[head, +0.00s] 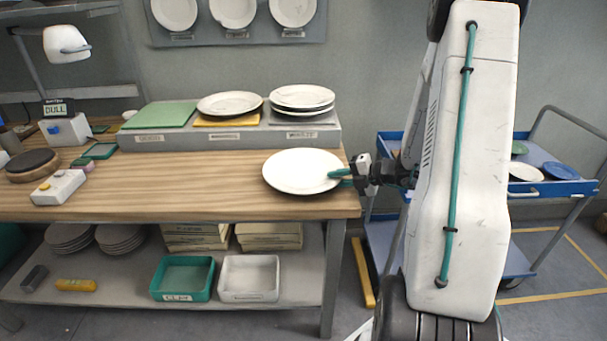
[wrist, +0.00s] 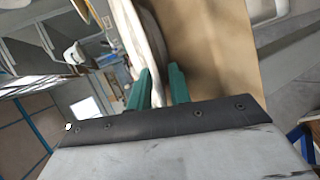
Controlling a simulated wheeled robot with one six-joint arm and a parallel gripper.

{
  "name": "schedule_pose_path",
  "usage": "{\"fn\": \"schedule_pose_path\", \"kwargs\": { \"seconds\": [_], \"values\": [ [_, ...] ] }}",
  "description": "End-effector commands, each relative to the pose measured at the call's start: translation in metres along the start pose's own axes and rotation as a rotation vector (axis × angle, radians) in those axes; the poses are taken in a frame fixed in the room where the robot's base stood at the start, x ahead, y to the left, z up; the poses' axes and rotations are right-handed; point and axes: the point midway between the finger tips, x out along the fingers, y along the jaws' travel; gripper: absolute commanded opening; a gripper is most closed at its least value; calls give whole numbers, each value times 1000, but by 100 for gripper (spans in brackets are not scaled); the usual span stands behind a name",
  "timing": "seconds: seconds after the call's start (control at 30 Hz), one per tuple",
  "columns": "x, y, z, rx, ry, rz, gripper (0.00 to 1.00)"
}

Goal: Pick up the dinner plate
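The white dinner plate (head: 300,171) is at the right end of the wooden worktop, face up and roughly level. I cannot tell whether its whole base rests on the wood. My gripper (head: 340,175) reaches in from the right, with its green fingertips at the plate's right rim. In the wrist view, the plate (wrist: 130,28) shows edge-on as a pale strip running down between the two green fingers (wrist: 160,86) of my gripper. The fingers stand apart, one on each side of the rim. Whether both press on it is not clear.
The wooden worktop (head: 180,185) is clear left of the plate. A grey raised rack (head: 230,138) behind it holds several plates on coloured pads. A switch box (head: 58,187) stands at the left. A blue cart (head: 550,188) with dishes stands at the right.

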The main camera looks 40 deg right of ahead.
Motion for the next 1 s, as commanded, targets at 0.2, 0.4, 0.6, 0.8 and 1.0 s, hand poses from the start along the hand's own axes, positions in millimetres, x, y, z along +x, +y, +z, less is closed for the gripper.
{"fn": "schedule_pose_path", "kwargs": {
  "seconds": [0.2,0.4,0.6,0.8,1.0],
  "values": [
    [1,0,0,-1,0,0,20],
    [0,0,0,-1,0,0,0],
    [0,1,0,-2,0,1,0],
    [-2,7,0,-4,0,1,0],
    [-10,24,1,-6,-2,2,0]
  ]
}}
